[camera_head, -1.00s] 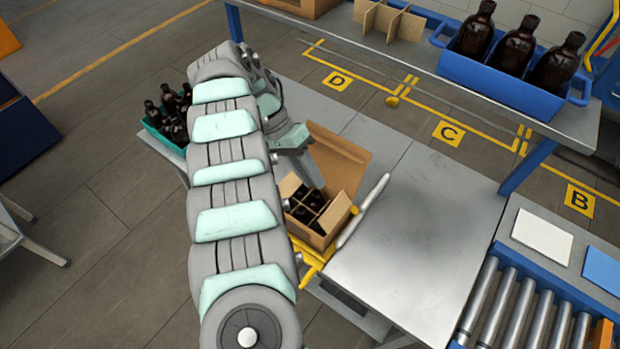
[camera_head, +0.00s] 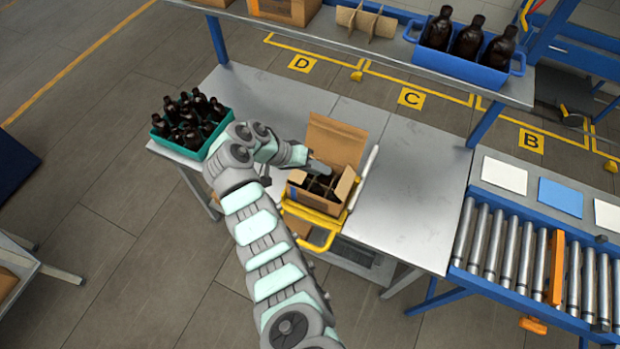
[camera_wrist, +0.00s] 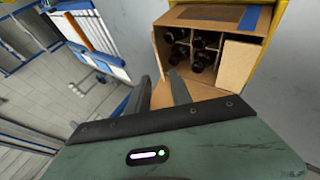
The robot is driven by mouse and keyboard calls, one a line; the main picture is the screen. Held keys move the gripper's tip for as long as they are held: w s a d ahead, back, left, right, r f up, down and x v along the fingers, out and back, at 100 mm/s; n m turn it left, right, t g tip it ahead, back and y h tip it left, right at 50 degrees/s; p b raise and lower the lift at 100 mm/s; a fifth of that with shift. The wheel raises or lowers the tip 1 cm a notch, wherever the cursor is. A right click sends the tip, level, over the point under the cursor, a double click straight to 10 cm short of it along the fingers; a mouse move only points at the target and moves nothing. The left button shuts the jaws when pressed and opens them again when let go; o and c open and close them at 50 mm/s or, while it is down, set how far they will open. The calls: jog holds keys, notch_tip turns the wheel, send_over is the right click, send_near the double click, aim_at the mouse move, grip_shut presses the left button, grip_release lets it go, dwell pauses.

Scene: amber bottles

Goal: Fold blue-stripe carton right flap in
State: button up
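The blue-stripe carton (camera_head: 318,203) stands open on the table with dark bottles between dividers inside. Its large back flap (camera_head: 336,140) stands up. The right flap (camera_head: 346,184) sticks up at the right side, and the left flap (camera_head: 297,177) is also raised. In the wrist view the carton (camera_wrist: 212,14) appears turned around, with its blue stripe (camera_wrist: 250,19) at the top. My gripper (camera_head: 325,168) is above the carton's opening, near the back flap. In the wrist view its two fingers (camera_wrist: 159,82) are apart with nothing visible between them. Contact with a flap cannot be told.
A yellow frame (camera_head: 322,238) sits around the carton's front. A teal crate (camera_head: 160,130) of bottles stands at left. A pale bar (camera_head: 366,170) lies right of the carton. The table's right part (camera_head: 425,190) is clear. A shelf (camera_head: 390,62) holds a blue bottle crate (camera_head: 455,67).

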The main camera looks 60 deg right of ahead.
aim_at(342, 179)
jog(key=p+x, duration=0.2)
jog(key=x, duration=0.8)
jog(key=shift+s+d+f, duration=0.2)
jog(key=shift+s+f, duration=0.05)
jog(key=shift+c, duration=0.3)
grip_shut()
dwell(0.8)
